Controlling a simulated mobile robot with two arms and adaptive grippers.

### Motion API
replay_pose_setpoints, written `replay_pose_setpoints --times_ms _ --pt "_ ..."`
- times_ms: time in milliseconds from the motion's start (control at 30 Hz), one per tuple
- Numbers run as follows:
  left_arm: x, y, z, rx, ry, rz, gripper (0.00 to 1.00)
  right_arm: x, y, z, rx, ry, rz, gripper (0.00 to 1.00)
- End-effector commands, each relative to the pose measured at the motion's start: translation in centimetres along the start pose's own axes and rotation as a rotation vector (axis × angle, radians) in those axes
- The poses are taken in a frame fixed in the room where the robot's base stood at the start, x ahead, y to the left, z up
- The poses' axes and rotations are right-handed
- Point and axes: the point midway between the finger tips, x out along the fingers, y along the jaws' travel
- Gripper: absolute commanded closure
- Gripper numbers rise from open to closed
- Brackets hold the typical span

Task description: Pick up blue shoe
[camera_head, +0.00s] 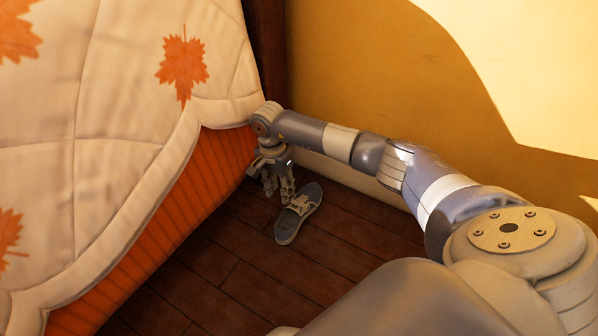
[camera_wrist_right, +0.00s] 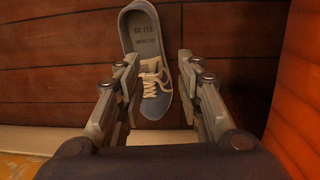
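A blue-grey shoe (camera_head: 298,212) with pale laces lies on the dark wooden floor in the head view, between the bed and the wall. In the right wrist view the shoe (camera_wrist_right: 150,60) lies sole down, its insole and laces showing. My right gripper (camera_head: 278,192) points down beside the shoe, over its far left end. In the wrist view my right gripper (camera_wrist_right: 156,62) is open, its two fingers apart with the shoe's laced part between and below them. I cannot tell whether they touch it. My left gripper is not in view.
The bed with its leaf-patterned quilt (camera_head: 130,110) and orange side (camera_head: 190,195) stands close on the left. A yellow wall (camera_head: 370,75) with a pale baseboard (camera_head: 350,178) is behind. Bare floor (camera_head: 225,270) lies in front of the shoe.

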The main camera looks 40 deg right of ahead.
Motion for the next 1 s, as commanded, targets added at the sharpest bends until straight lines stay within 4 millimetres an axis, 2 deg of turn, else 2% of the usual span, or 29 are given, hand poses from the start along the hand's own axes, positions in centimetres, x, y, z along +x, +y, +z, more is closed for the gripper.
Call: replay_pose_setpoints --times_ms 333,667,1000 --pt "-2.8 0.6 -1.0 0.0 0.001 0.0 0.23 4.7 0.0 0.1 0.001 -0.002 0.001 0.66" --pt "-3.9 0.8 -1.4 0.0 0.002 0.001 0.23 6.3 0.1 0.0 0.0 -0.001 0.0 0.66" --pt "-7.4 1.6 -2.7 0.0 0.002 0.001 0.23 9.9 0.5 0.0 0.0 -0.001 0.0 0.66"
